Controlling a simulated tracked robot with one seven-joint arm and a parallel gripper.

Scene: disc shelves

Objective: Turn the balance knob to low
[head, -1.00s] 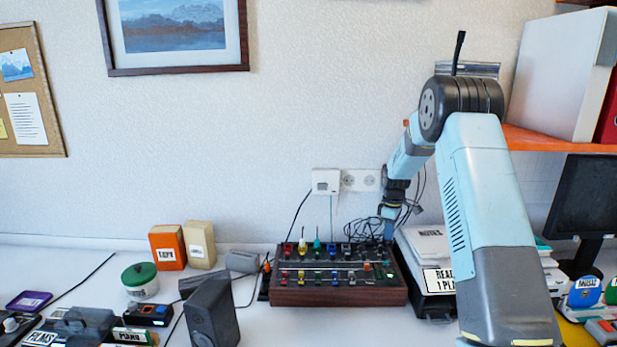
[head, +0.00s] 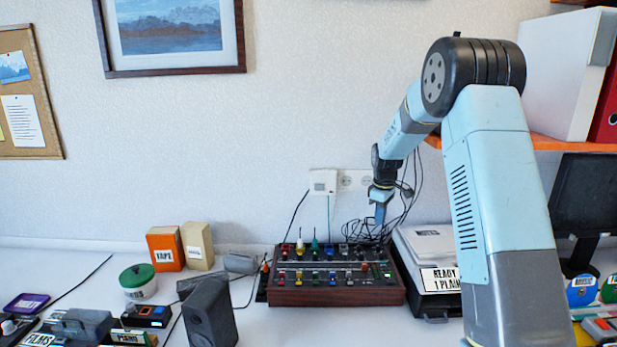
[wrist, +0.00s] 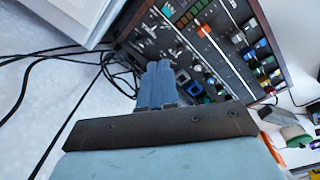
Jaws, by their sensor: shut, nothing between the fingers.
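The control panel (head: 335,296), a dark mixer with wooden sides and rows of coloured knobs, sits on the table against the wall. It also fills the upper right of the wrist view (wrist: 219,58). Several coloured knobs and an orange knob (head: 364,266) show on it; the labels are too small to read, so I cannot tell which is the balance knob or its setting. My gripper (head: 380,220) is above the panel's back right part, pointing down. In the wrist view its fingers (wrist: 157,66) are together and empty, in front of the panel's edge; contact does not show.
Black cables (head: 366,229) lie tangled behind the panel. A white-lidded case (head: 428,246) stands close on its right, and a dark speaker (head: 210,312) stands front left. Orange (head: 165,248) and beige (head: 197,245) boxes stand further left. The table front of the panel is clear.

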